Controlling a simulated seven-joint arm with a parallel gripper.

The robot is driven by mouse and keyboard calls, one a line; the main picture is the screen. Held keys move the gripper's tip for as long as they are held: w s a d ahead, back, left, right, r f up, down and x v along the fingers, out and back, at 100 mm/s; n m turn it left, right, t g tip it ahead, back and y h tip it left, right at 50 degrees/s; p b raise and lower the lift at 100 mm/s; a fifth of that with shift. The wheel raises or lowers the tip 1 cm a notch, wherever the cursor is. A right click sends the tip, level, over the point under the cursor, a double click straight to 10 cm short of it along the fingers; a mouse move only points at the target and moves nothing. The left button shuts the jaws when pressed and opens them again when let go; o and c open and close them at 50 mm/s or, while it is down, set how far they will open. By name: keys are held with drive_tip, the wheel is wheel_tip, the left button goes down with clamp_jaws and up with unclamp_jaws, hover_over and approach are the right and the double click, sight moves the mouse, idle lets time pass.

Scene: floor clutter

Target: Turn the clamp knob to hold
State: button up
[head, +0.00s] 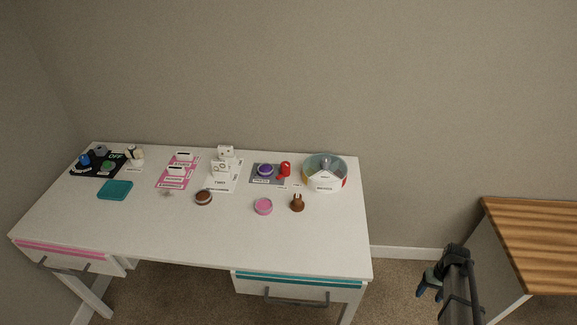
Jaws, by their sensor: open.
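No part is clearly readable as the clamp knob; the labels are too small. A purple round knob (265,170) sits on a grey plate (256,180) at the back right of the white desk. A red upright piece (285,169) stands just right of it. A black board (88,165) marked OFF, with a blue knob (85,159) and a green round part (108,166), lies at the back left. My gripper (430,287) is open and points down, right of the desk and apart from everything on it.
The white desk (190,235) also holds a pink board (172,183), a white board marked TWO (220,183), a round sectioned container (325,185), a teal tray (115,190) and small loose items. Its front is clear. A wood-topped table (540,235) stands right.

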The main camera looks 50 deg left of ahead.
drive_tip(key=w+a+r+n+t+y, duration=0.15)
drive_tip(key=w+a+r, duration=0.25)
drive_tip(key=a+r, duration=0.55)
drive_tip(key=w+a+r+n, duration=0.2)
drive_tip(key=w+a+r, duration=0.2)
drive_tip(key=a+r, duration=0.6)
drive_tip(key=w+a+r+n+t, duration=0.15)
drive_tip(key=w+a+r, duration=0.35)
drive_tip(key=a+r, duration=0.5)
drive_tip(key=s+a+r+n, duration=0.1)
drive_tip(key=s+a+r, duration=0.1)
drive_tip(key=a+r, duration=0.4)
drive_tip(key=s+a+r+n, duration=0.1)
drive_tip(key=s+a+r, duration=0.15)
drive_tip(key=a, duration=0.55)
drive_tip(key=r+n+g+h, duration=0.1)
drive_tip(key=n, duration=0.5)
hover_over(285, 164)
wheel_tip(285, 164, down, 13)
drive_tip(key=shift+w+f, duration=0.15)
drive_tip(key=c, duration=1)
